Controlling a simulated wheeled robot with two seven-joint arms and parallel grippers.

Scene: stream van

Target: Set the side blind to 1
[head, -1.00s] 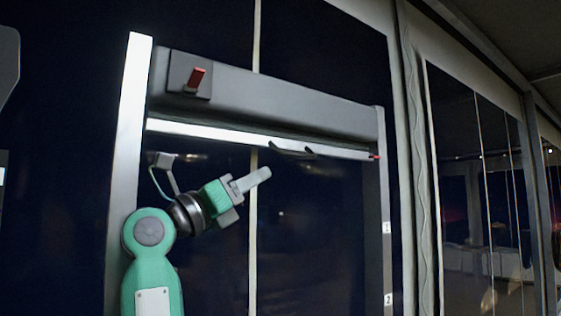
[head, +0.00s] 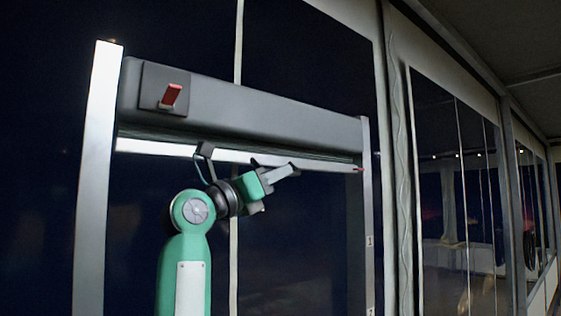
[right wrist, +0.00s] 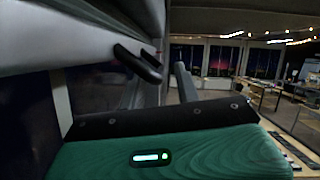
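The side blind hangs from a dark grey housing (head: 240,105) with a red lever (head: 171,95) at its left end. Its pale bottom bar (head: 150,147) is just below the housing, with a red pointer (head: 359,169) at the right end. The pointer is well above the mark 1 (head: 370,241) on the right rail. The finger opening is unclear. My left gripper is out of view.
A pale upright rail (head: 97,180) bounds the blind on the left and a grey rail (head: 366,200) on the right. Dark window glass lies behind. The right wrist view shows tables (right wrist: 265,93) farther off.

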